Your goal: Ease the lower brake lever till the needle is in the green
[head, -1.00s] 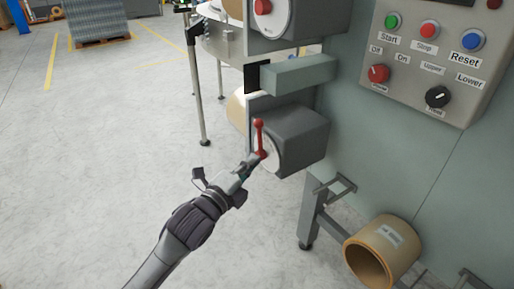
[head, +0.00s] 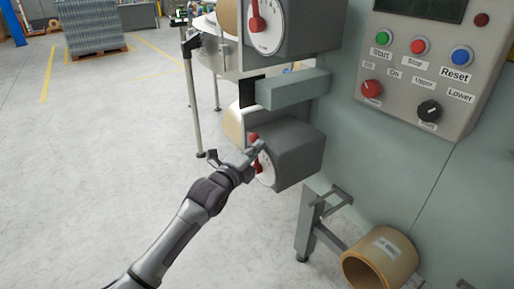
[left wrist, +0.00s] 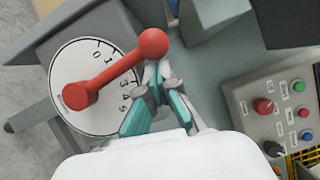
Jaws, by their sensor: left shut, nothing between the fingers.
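The lower brake lever (left wrist: 118,70) is red with a ball end (left wrist: 153,43) and a round hub. It crosses a white numbered dial (left wrist: 88,62), covering the part between 1 and 3. My left gripper (left wrist: 158,72) is shut and empty, its tips just beside the lever below the ball; I cannot tell whether they touch. In the head view my left gripper (head: 255,150) is in front of the lower brake box (head: 295,150) and hides part of the lever, whose red ball (head: 254,136) shows above. No needle with a green zone is visible. My right gripper is out of view.
The upper brake box with its red lever (head: 257,22) stands above, with a grey-green bar (head: 293,88) between the boxes. The control panel (head: 400,75) with buttons and knobs is at right. A brown roll (head: 385,258) lies low right. Open floor is at left.

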